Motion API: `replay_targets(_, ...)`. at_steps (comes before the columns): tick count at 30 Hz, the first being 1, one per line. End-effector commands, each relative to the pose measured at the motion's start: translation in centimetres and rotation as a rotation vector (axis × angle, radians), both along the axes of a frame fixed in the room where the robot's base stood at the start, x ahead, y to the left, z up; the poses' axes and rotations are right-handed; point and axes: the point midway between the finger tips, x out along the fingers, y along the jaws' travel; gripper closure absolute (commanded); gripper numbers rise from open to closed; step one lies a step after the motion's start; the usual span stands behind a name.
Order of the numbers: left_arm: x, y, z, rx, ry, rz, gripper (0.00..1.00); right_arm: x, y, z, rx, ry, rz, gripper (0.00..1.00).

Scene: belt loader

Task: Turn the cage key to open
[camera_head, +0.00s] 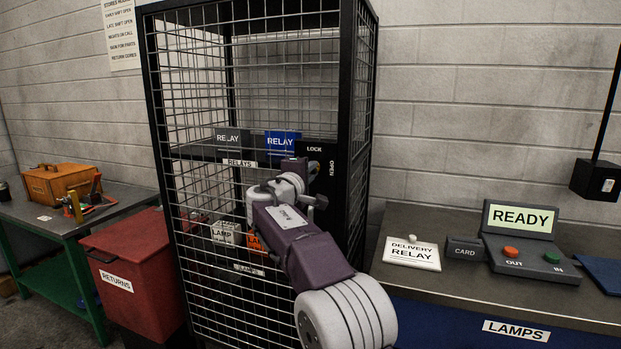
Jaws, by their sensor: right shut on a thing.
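The black wire cage (150,90) stands upright in the middle of the view, with its mesh door shut. On its right front edge is a dark lock plate (316,150) marked LOCK at the top and OPEN, turned sideways, at the right. My right gripper (313,170) is against this plate and shut on the cage key. The key itself is hidden behind the gripper, so its angle cannot be told. My left gripper is not in view.
Inside the cage are a grey relay box (228,138), a blue relay box (282,142) and lamp boxes (226,232). A red returns bin (130,262) stands left. A bench with a READY console (520,218) and delivery card (412,253) stands right.

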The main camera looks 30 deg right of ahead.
Motion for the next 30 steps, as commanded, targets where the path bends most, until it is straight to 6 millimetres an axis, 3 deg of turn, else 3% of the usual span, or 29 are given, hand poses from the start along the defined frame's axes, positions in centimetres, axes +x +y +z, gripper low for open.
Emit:
replay_targets(17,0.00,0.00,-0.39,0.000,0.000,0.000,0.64,-0.04,-0.09,-0.08,0.022,-0.023,-0.003,1.00)
replay_targets(18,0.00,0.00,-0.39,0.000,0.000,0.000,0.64,-0.05,-0.10,-0.08,0.022,-0.023,-0.003,0.86)
replay_targets(20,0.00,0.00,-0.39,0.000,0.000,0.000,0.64,-0.04,-0.09,-0.09,0.022,-0.023,-0.003,0.69)
replay_targets(30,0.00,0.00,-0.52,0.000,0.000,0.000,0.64,-0.16,0.18,-0.10,0.020,-0.022,-0.001,0.67)
